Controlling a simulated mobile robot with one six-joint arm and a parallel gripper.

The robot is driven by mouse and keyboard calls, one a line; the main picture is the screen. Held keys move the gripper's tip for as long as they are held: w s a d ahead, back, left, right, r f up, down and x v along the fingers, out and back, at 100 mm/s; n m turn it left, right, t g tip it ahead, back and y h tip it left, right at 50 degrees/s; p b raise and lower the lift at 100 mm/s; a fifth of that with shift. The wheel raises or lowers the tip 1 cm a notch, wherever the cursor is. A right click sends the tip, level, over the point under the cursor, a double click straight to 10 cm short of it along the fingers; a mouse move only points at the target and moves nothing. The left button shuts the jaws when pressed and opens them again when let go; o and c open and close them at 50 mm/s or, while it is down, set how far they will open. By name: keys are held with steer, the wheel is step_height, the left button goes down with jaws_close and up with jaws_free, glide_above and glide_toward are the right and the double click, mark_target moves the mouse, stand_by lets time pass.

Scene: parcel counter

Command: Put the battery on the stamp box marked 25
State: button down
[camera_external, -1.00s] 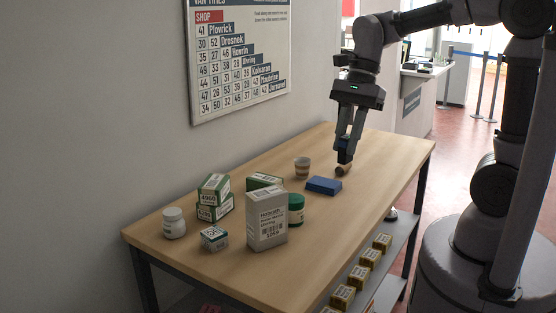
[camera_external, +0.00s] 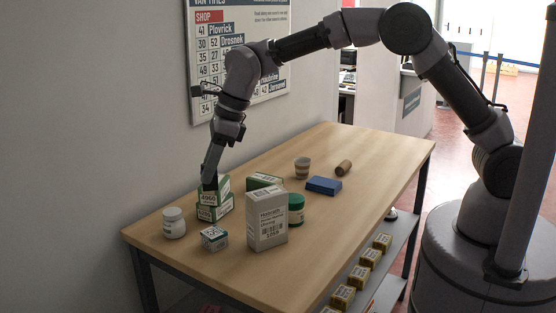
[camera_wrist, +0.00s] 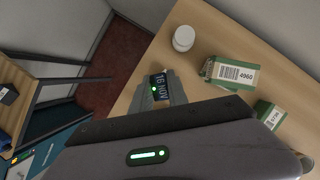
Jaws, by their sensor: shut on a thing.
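My gripper (camera_external: 210,182) is shut on a small black block (camera_wrist: 159,86) with white lettering that seems to read 16 NOV. I cannot tell whether this block is the battery. The gripper points down at the left part of the counter, in front of the upper green-and-white box marked 4960 (camera_external: 209,197) in the external view. The wrist view shows that box (camera_wrist: 236,74) to the right of the block, apart from it. Several small yellow boxes (camera_external: 343,297) stand in a row on the lower shelf; their marks are too small to read, so I cannot pick out 25.
Near the gripper stand a white jar (camera_external: 174,222), a small green-and-white box (camera_external: 214,238) and a tall grey-white carton (camera_external: 267,220). A green jar (camera_external: 297,208), striped cup (camera_external: 302,168), blue block (camera_external: 324,185) and brown cylinder (camera_external: 343,168) lie farther off. The counter's right end is clear.

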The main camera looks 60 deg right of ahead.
step_height(320, 180, down, 11)
steer(key=b, duration=0.4)
steer(key=shift+f, duration=0.15)
steer(key=c, duration=1.3)
jaws_free()
